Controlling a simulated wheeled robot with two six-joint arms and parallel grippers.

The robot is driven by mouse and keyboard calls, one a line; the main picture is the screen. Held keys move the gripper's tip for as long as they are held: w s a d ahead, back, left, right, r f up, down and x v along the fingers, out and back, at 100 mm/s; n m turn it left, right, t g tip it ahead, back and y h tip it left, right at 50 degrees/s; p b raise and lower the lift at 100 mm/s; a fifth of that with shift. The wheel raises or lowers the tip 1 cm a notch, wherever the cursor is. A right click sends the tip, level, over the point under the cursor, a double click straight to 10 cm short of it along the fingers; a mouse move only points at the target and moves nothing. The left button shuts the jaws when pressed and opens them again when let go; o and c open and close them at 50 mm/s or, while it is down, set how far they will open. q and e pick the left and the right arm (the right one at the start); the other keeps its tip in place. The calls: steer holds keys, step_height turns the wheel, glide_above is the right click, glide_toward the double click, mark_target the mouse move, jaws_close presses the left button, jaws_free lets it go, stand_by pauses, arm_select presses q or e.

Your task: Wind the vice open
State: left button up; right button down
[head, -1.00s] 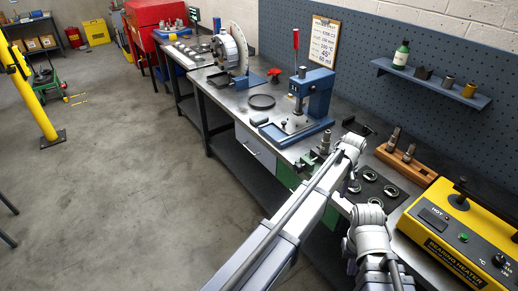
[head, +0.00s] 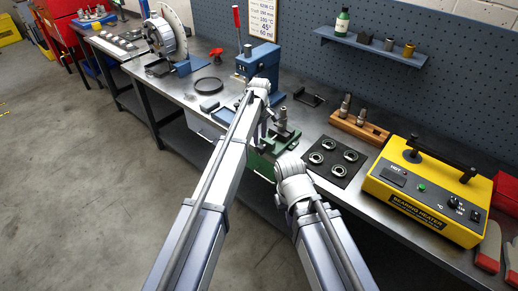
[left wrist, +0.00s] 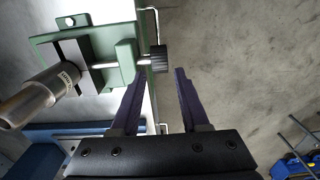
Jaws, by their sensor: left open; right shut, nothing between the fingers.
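The green vice (head: 262,160) stands at the bench's front edge, partly hidden by my arm. In the left wrist view the vice (left wrist: 125,52) shows its screw and a dark knurled knob (left wrist: 159,59). A grey metal cylinder (left wrist: 42,97) stands at its jaws; it also shows in the head view (head: 283,122). My left gripper (left wrist: 161,78) is open and empty. Its fingertips are close to the knob, which lies just beyond the gap between them in the picture. My right gripper (head: 293,180) is shut and empty near the bench's front edge; its fingers are hard to see.
A dark mat (head: 343,171) with several rings lies right of the vice. Beyond are a wooden block with pegs (head: 360,129) and a yellow bearing heater (head: 428,200). A blue press (head: 259,62) stands behind my left arm. The floor in front is clear.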

mark_target(260, 146)
arm_select(q)
step_height(260, 146, down, 6)
steer(key=b, duration=0.5)
steer(key=shift+d, duration=0.1)
steer(key=shift+c, duration=0.2)
jaws_close()
